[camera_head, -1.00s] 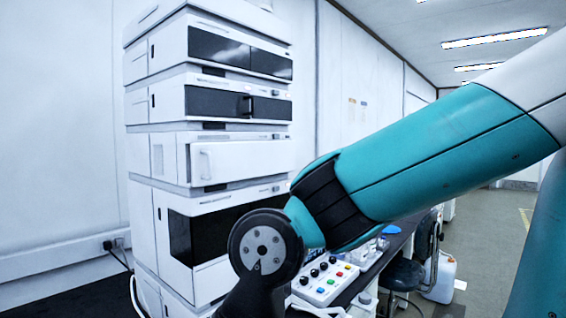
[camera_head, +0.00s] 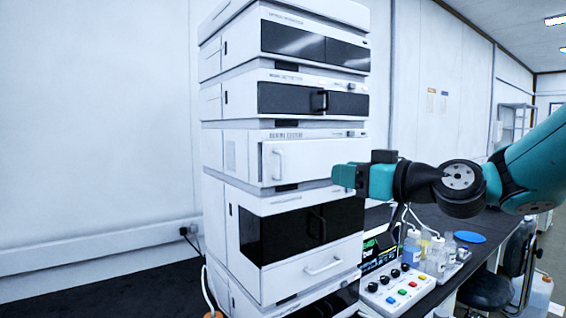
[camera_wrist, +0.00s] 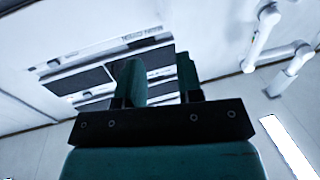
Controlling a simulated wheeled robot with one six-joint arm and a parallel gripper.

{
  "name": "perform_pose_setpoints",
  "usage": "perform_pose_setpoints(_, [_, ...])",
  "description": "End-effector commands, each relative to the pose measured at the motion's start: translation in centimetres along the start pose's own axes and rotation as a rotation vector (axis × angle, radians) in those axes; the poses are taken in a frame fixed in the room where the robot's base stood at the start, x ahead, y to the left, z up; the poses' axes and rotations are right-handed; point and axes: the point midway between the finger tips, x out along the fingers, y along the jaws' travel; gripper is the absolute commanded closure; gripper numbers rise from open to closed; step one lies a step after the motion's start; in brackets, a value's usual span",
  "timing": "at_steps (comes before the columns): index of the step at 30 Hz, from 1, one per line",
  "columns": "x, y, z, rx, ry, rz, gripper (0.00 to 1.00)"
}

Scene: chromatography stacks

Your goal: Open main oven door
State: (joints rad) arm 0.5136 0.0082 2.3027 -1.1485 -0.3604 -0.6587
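The stack (camera_head: 213,170) of white instrument modules stands left of centre in the head view. Its third module from the top has a white door (camera_head: 318,159) with a vertical handle (camera_head: 278,163) at its left edge; it looks shut. Which door is the main oven door is not readable from the labels. Below it is a module with a dark window (camera_head: 283,235), also shut. My gripper (camera_head: 338,177) is in front of the right part of the white door's lower edge, apart from the handle. In the wrist view my gripper's two teal fingers (camera_wrist: 158,80) are spread with nothing between them.
A control box (camera_head: 397,288) with coloured buttons and several bottles (camera_head: 435,255) stand on the dark bench right of the stack, below my arm. A stool (camera_head: 487,290) stands farther right. The wall side left of the stack is clear.

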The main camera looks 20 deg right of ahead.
Motion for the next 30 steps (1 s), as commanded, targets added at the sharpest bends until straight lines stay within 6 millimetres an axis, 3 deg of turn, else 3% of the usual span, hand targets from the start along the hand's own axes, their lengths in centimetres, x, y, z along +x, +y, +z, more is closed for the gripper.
perform_pose_setpoints(5, [2.9,-0.2,-0.4,0.002,-0.001,-0.007,0.66])
perform_pose_setpoints(21, [14.5,-0.2,-0.3,0.001,-0.003,-0.004,0.66])
perform_pose_setpoints(30, [16.8,-0.1,0.0,0.000,-0.001,-0.001,0.66])
